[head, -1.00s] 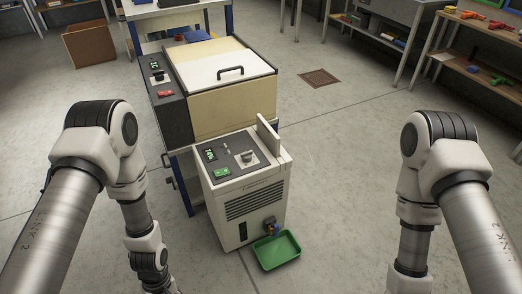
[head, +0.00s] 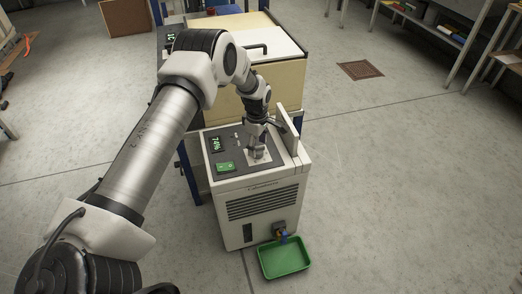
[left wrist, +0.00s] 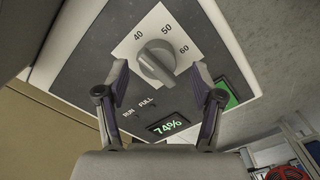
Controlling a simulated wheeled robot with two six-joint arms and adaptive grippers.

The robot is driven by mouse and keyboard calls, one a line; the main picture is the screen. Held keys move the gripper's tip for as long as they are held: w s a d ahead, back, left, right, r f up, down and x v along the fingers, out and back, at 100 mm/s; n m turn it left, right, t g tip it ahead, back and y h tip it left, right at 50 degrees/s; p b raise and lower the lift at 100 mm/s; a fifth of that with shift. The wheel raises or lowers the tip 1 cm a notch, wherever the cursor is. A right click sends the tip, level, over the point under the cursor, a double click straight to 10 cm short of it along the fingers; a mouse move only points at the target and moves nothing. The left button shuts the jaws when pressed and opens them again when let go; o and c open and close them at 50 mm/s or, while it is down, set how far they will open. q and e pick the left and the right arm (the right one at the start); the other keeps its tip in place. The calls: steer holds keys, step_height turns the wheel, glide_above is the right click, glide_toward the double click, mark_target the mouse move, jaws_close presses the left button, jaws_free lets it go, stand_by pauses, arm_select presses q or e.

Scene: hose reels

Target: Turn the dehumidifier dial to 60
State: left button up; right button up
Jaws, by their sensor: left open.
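The white dehumidifier (head: 262,200) stands on the floor with a dark control panel on top. In the left wrist view its grey dial (left wrist: 158,62) sits on a white plate marked 40, 50 and 60. The knob's ridge slants from upper left to lower right; I cannot tell which end points. The display (left wrist: 167,126) reads 74%. My left gripper (head: 258,150) is above the dial, pointing down. In the left wrist view the left gripper (left wrist: 160,78) is open, one finger each side of the dial, with visible gaps. The right gripper is not seen.
A raised flap (head: 290,131) stands at the panel's right edge, close to my left gripper. A green tray (head: 285,272) lies on the floor in front. A cream-lidded machine (head: 285,75) stands behind. Floor to the right is clear.

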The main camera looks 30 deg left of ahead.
mark_target(257, 151)
arm_select(q)
steer(key=shift+w+f, duration=0.1)
steer(key=shift+f, duration=0.85)
steer(key=shift+a+f, duration=0.1)
steer(key=shift+f, duration=0.25)
steer(key=c, duration=1.1)
steer(key=shift+c, duration=0.2)
